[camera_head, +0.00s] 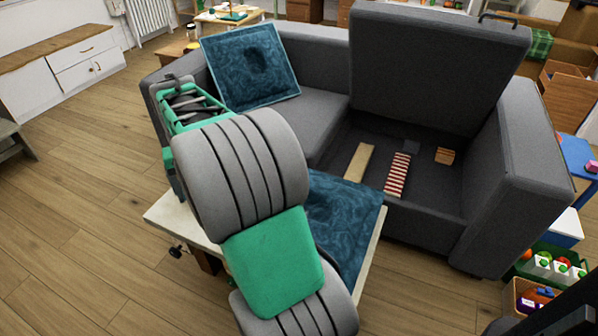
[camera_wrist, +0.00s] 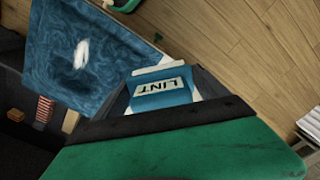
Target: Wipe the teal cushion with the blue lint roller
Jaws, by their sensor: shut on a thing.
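In the wrist view my gripper (camera_wrist: 168,84) is shut on the blue lint roller (camera_wrist: 164,97), whose pale label reads "LINT". One teal cushion (camera_wrist: 105,78) lies flat on a low pale-topped table, with a white patch on it. That cushion also shows in the head view (camera_head: 352,212), partly hidden by my arm. The roller appears beside the cushion's edge in the wrist view; I cannot tell whether they touch. A second teal cushion (camera_head: 225,80) with a dark patch leans on the sofa. In the head view my arm hides the roller.
The grey sofa (camera_head: 325,105) has a raised seat panel (camera_head: 435,65) over an open storage well holding a red-striped item (camera_head: 397,175) and wooden pieces. The pale table (camera_head: 172,215) stands in front. Crates (camera_head: 535,295) are at lower right.

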